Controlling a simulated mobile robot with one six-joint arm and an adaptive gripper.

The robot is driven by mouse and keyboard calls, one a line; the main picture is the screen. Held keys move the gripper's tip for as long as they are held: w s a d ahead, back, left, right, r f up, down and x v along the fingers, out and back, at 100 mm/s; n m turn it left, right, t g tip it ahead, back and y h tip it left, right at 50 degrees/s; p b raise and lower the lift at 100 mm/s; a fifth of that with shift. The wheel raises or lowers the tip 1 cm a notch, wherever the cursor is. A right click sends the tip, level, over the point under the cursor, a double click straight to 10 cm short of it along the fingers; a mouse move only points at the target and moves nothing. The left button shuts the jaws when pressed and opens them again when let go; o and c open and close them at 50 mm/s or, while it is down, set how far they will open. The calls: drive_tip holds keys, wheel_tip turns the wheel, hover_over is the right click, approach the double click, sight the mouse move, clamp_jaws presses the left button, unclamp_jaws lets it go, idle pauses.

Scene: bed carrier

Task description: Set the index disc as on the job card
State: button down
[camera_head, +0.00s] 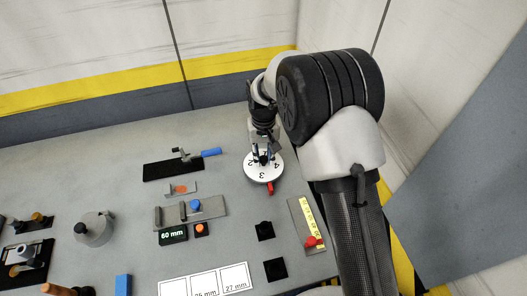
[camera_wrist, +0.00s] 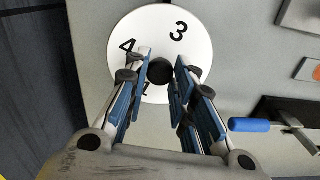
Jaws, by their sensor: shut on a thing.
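The disc also fills the upper middle of the wrist view (camera_wrist: 200,52), where 3 and 4 show and another numeral is partly hidden by a finger. My gripper (camera_wrist: 160,75) is shut on the black central knob (camera_wrist: 160,70), above the disc. I cannot make out a job card giving a disc setting.
A black plate with a blue-handled clamp (camera_head: 212,152) lies left of the disc. A grey fixture (camera_head: 217,207) and a green 60 mm label (camera_head: 173,236) are nearer. Black square pads (camera_head: 275,270) and a plate with a red knob (camera_head: 312,241) lie in front. Walls stand behind.

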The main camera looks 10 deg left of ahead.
sight(264, 158)
drive_tip(key=shift+w+n+p, duration=0.1)
drive_tip(key=shift+n+p, duration=0.45)
drive_tip(key=shift+n, duration=1.35)
drive_tip(key=c, duration=1.3)
unclamp_jaws()
drive_tip(key=shift+c, duration=0.2)
drive_tip(key=shift+r, duration=0.1)
wheel_tip(264, 158, up, 12)
